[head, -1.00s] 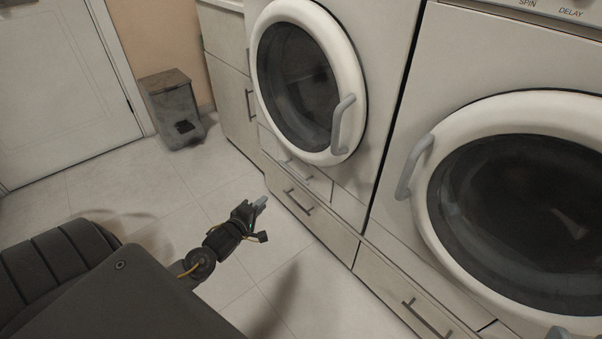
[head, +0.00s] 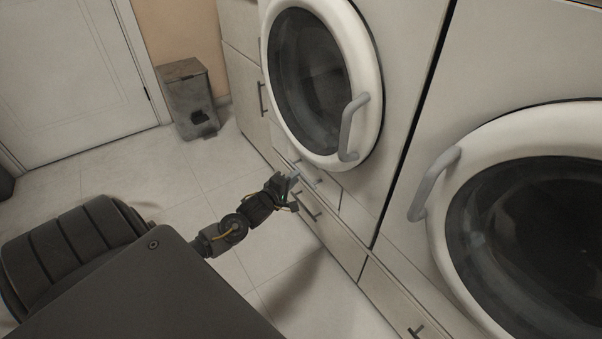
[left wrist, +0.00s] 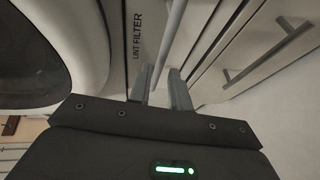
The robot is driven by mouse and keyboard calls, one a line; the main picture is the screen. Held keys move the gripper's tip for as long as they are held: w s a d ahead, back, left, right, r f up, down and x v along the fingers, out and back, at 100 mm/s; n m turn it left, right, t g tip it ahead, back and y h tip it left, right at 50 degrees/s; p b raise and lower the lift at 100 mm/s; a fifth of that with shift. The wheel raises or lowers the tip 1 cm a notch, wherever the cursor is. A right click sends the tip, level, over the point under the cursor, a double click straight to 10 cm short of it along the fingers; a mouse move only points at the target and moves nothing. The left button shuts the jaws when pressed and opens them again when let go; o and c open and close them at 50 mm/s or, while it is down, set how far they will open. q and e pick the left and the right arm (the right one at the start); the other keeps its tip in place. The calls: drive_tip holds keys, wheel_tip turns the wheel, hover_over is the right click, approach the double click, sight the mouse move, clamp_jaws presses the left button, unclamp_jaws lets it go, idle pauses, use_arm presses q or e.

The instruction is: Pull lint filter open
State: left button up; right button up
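The lint filter is a small pale panel (head: 328,187) low on the left machine, under its round door. Its printed label shows in the left wrist view (left wrist: 137,36), beside a grey bar handle (left wrist: 173,32). My left gripper (head: 294,177) is at this panel in the head view. In the left wrist view its two fingers (left wrist: 161,84) are apart, with the end of the bar handle running in between them. I cannot tell whether they touch the handle. The panel looks shut. My right gripper is out of view.
A drawer with a bar handle (left wrist: 270,52) lies just below the lint filter. The round door (head: 372,75) with its grey handle (head: 350,128) is above. A second machine (head: 470,60) stands to the right. A grey bin (head: 187,98) stands at the back. The floor is clear.

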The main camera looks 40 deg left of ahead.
use_arm(q)
drive_tip(key=w, duration=0.1)
drive_tip(key=w+b, duration=0.1)
drive_tip(key=w, duration=0.1)
drive_tip(key=w+f, duration=0.1)
drive_tip(key=shift+w+a, duration=0.25)
drive_tip(key=shift+w, duration=0.1)
clamp_jaws()
